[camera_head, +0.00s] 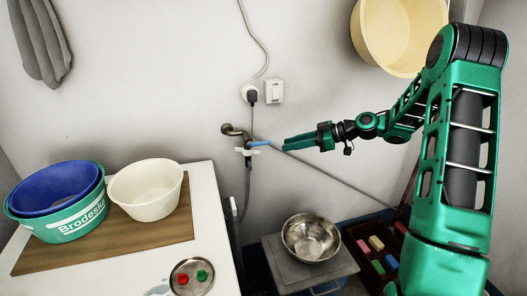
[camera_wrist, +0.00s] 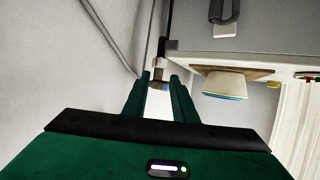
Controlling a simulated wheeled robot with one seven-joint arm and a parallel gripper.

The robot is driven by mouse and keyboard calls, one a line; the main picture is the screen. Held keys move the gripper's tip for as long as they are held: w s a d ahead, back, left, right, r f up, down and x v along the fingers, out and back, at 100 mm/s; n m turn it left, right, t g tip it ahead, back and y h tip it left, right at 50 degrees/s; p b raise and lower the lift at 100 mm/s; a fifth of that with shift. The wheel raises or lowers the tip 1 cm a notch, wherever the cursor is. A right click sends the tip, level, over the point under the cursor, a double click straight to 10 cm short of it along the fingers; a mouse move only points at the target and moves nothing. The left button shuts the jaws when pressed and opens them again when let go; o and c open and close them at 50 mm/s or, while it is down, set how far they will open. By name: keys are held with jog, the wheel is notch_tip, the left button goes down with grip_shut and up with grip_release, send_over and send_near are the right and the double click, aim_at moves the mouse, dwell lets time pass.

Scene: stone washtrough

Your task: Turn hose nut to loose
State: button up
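The hose nut (camera_head: 247,151) is a small white piece under the wall tap (camera_head: 233,131), with a dark hose (camera_head: 247,185) hanging below it. A blue lever (camera_head: 261,143) sticks out to the right of the tap. My gripper (camera_head: 285,143) is to the right of the tap, its green fingers pointing left toward the lever and nut. In the wrist view my gripper (camera_wrist: 158,82) has its fingers apart, with a pale patch showing between them. A small tap or nut part (camera_wrist: 158,63) shows just beyond the tips. I cannot tell whether anything touches.
A white counter (camera_head: 218,225) stands at the left with a blue tub (camera_head: 55,186), a green tub (camera_head: 75,222) and a cream bowl (camera_head: 146,190). A metal bowl (camera_head: 311,237) sits low on a grey stand. A socket with a plug (camera_head: 250,94) is above the tap.

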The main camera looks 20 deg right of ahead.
send_near(248, 151)
jog(key=w+a+f, duration=0.1)
jog(key=f, duration=0.1)
jog(key=w+a+f, duration=0.1)
jog(key=w, duration=0.1)
jog(key=shift+w+a+f, duration=0.1)
jog(key=shift+w+f, duration=0.2)
jog(key=shift+f, duration=0.1)
